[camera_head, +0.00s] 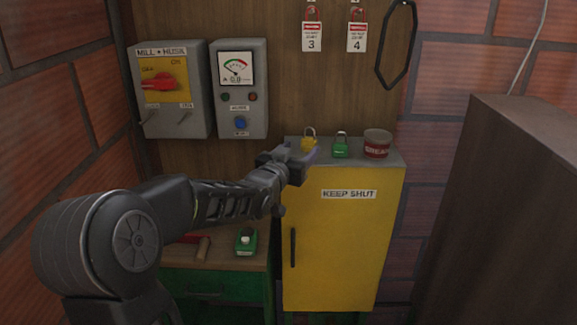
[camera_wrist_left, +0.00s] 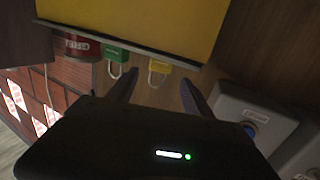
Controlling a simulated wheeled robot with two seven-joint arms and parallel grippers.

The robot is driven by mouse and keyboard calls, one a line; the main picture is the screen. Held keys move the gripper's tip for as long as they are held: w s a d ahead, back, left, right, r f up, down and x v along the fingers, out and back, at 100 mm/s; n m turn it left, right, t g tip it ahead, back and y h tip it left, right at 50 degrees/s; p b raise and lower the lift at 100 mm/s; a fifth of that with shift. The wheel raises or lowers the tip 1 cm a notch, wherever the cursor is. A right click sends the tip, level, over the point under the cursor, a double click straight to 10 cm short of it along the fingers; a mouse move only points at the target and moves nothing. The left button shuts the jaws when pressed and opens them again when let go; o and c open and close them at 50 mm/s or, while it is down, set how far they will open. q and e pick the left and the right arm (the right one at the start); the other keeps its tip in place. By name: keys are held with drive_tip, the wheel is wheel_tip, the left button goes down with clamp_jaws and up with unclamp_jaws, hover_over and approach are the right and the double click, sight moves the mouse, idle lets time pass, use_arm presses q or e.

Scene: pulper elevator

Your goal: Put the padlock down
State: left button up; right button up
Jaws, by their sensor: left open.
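A yellow padlock (camera_head: 308,144) stands upright on top of the yellow cabinet (camera_head: 345,235), near its left end. A green padlock (camera_head: 341,149) stands to its right. My left gripper (camera_head: 298,161) is open at the cabinet's upper left edge, close to the yellow padlock and partly in front of its lower part. In the left wrist view, the yellow padlock (camera_wrist_left: 160,68) shows beyond and between the spread fingertips (camera_wrist_left: 158,81), with its shackle toward the gripper. The fingers do not close on it. The green padlock (camera_wrist_left: 116,54) is beside it. My right gripper is out of view.
A red grease tin (camera_head: 377,146) stands at the cabinet top's right. Switch box (camera_head: 168,90) and meter box (camera_head: 239,90) hang on the wooden panel. Red padlocks with tags 3 (camera_head: 311,36) and 4 (camera_head: 356,36) hang above. A dark brown block (camera_head: 500,200) fills the right.

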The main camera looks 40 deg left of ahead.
use_arm(q)
drive_tip(key=b+v, duration=0.1)
drive_tip(key=v, duration=0.6)
drive_tip(key=shift+s, duration=0.1)
idle(0.5)
drive_tip(key=w+d+f+g+h, duration=0.2)
drive_tip(key=d+f, duration=0.3)
drive_tip(key=f, duration=0.6)
drive_tip(key=w+d+f+g+h, duration=0.1)
drive_tip(key=d+f+g+h, duration=0.1)
drive_tip(key=d+f, duration=0.65)
drive_tip(key=s+d+f+g+h, duration=0.15)
drive_tip(key=d+f, duration=0.25)
drive_tip(key=f, duration=0.4)
drive_tip(key=s+d+f+g+h, duration=0.1)
drive_tip(key=s+d+f+g, duration=0.2)
drive_tip(key=f, duration=0.6)
drive_tip(key=s+d+f+g+h, duration=0.1)
drive_tip(key=s+d+f+g, duration=0.3)
drive_tip(key=s+d+f, duration=0.5)
drive_tip(key=s+d+f+m+g+h, duration=0.1)
drive_tip(key=s+d+f+g, duration=0.2)
drive_tip(key=s+d+f, duration=0.6)
drive_tip(key=s, duration=0.6)
drive_tip(key=shift+s+g, duration=0.35)
